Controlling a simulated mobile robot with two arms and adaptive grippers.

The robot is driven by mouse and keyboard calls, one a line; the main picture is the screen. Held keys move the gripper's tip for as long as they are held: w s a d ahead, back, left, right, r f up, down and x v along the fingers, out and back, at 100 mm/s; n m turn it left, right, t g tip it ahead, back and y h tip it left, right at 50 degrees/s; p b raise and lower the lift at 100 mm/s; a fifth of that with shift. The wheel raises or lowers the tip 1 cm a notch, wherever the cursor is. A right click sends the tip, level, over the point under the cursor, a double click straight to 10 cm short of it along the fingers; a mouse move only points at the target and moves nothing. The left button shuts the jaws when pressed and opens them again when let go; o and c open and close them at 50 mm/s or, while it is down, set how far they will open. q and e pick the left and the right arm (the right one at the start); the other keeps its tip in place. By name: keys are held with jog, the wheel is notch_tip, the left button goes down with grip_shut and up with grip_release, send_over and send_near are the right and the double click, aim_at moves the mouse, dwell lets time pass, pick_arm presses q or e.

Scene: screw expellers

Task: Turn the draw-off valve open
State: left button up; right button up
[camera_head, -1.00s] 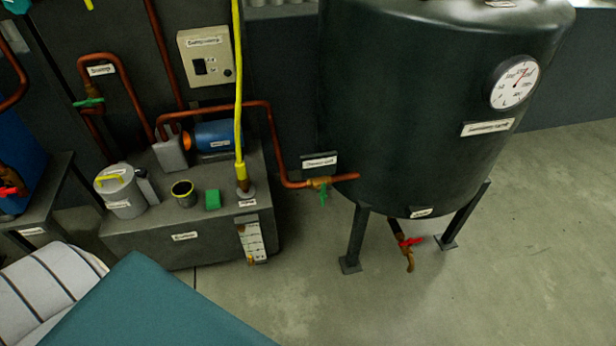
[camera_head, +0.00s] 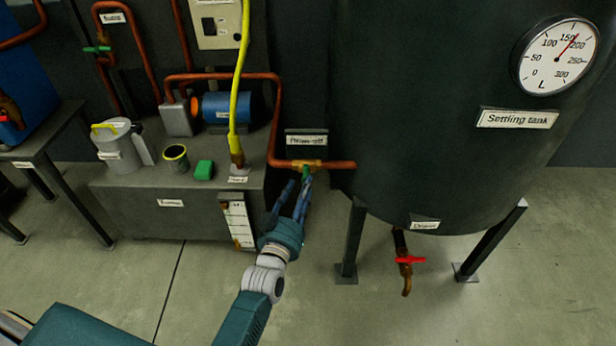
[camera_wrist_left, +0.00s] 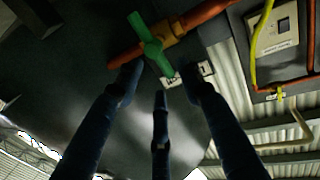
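The draw-off valve has a brass body (camera_head: 309,164) on the copper pipe beside the settling tank, under a white label. Its green handle (camera_head: 306,173) hangs down from the body and is partly hidden by my fingers. In the left wrist view the green handle (camera_wrist_left: 151,46) lies across the brass body (camera_wrist_left: 168,32). My left gripper (camera_head: 300,182) reaches up to the valve from below. In the left wrist view its fingers (camera_wrist_left: 158,85) are spread and open, with the handle's lower end close to the tips. I cannot tell whether they touch. My right gripper is not in view.
The dark settling tank (camera_head: 425,120) stands to the right, with a red-handled drain valve (camera_head: 405,261) underneath. To the left, a grey reservoir (camera_head: 140,212) carries a blue motor (camera_head: 222,107) and a yellow hose (camera_head: 240,90). Floor in front is clear.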

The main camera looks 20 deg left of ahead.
aim_at(308, 174)
pick_arm(q)
jog(key=w+b, duration=0.1)
jog(key=w, duration=0.5)
jog(key=shift+w+f, duration=0.1)
jog(key=shift+w, duration=0.3)
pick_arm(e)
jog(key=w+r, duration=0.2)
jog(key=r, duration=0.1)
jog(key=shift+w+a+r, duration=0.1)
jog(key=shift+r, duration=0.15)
pick_arm(q)
grip_shut()
